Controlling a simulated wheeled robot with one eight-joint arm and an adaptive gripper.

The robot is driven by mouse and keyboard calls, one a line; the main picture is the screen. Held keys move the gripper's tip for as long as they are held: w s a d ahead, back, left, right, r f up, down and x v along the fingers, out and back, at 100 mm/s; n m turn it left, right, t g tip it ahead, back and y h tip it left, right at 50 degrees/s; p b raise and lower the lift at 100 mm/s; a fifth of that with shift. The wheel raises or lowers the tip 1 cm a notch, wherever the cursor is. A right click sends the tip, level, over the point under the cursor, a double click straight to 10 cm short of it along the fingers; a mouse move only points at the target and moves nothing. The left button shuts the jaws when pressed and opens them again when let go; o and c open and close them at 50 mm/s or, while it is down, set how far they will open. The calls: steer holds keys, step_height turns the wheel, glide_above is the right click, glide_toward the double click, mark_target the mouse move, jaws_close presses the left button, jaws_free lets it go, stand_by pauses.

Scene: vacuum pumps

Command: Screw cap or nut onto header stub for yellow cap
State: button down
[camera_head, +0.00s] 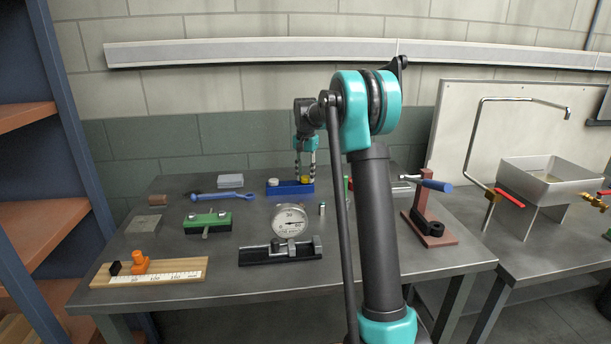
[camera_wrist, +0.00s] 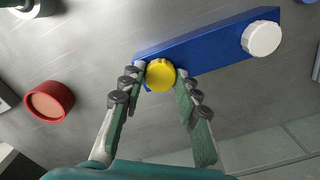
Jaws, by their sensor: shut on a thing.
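The yellow cap (camera_wrist: 160,76) is at one end of the blue header block (camera_wrist: 208,39) in the wrist view. A white cap (camera_wrist: 262,39) sits at the block's other end. My gripper (camera_wrist: 161,75) is shut on the yellow cap, with one fingertip on each side of it. In the head view, my gripper (camera_head: 305,179) points down at the right end of the blue block (camera_head: 289,189), with the yellow cap (camera_head: 306,179) between its fingers. The stub under the yellow cap is hidden, so I cannot tell how far the cap is seated.
A red-rimmed round part (camera_wrist: 49,101) lies apart from the block.

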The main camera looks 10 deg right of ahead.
steer(key=m, duration=0.6)
steer(key=shift+m, duration=0.3)
steer(key=m, duration=0.7)
steer(key=c, duration=1)
jaws_free()
steer(key=shift+r, duration=2.5)
steer(key=shift+c, duration=0.3)
